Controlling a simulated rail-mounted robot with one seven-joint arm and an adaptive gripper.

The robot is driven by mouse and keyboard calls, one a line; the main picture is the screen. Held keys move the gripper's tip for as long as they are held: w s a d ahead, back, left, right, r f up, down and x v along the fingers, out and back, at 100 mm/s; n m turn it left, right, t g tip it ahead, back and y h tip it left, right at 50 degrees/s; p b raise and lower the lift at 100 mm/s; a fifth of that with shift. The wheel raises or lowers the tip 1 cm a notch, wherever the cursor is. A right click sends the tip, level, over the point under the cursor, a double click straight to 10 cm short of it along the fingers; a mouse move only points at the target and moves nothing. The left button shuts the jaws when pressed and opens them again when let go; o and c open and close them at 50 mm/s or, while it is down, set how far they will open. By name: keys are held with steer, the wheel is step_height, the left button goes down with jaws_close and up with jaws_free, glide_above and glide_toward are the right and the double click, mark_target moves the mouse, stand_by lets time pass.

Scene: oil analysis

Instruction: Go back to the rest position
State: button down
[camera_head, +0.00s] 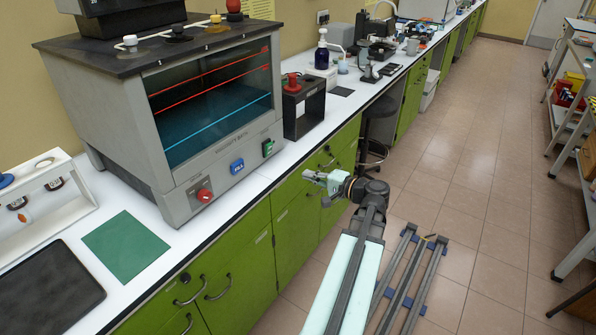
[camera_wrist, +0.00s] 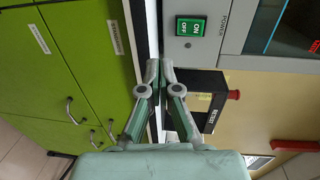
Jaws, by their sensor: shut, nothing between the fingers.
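My gripper (camera_head: 315,180) is in front of the green cabinets, just off the edge of the white bench, and points toward the bench. In the wrist view my gripper (camera_wrist: 158,66) shows from behind with its fingertips together and nothing between them. The arm reaches up from the bottom of the head view, over the aisle floor.
A grey glass-fronted machine (camera_head: 172,185) stands on the white bench, with a green power switch (camera_wrist: 191,26). A black box (camera_head: 303,106) with a red knob stands beside it. Green cabinets (camera_head: 240,262) line the front. A stool (camera_head: 378,125) stands farther along. The tiled aisle (camera_head: 480,190) is mostly clear.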

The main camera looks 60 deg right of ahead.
steer(key=a+f+g, duration=0.4)
steer(key=f+g, duration=0.1)
steer(key=f, duration=0.8)
steer(key=w+a+f+n+g+y, duration=0.2)
steer(key=a+f+n+g+y, duration=0.35)
steer(key=a+f, duration=1.45)
steer(key=s+a+f+n+g+h, duration=0.1)
steer(key=s+a+f+n+g, duration=0.3)
steer(key=a, duration=0.5)
steer(key=s+a+f+n+g+h+p, duration=0.1)
steer(key=s+a+f+n+g+h, duration=0.1)
steer(key=s+a+f+n+g, duration=0.2)
steer(key=s+a+f+n+g+h, duration=0.2)
steer(key=s+a+f+n+g, duration=0.2)
steer(key=s+a, duration=0.5)
steer(key=a+f+g, duration=0.1)
steer(key=a+f, duration=0.1)
steer(key=a, duration=0.3)
steer(key=shift+s, duration=0.35)
steer(key=shift+n+h, duration=0.25)
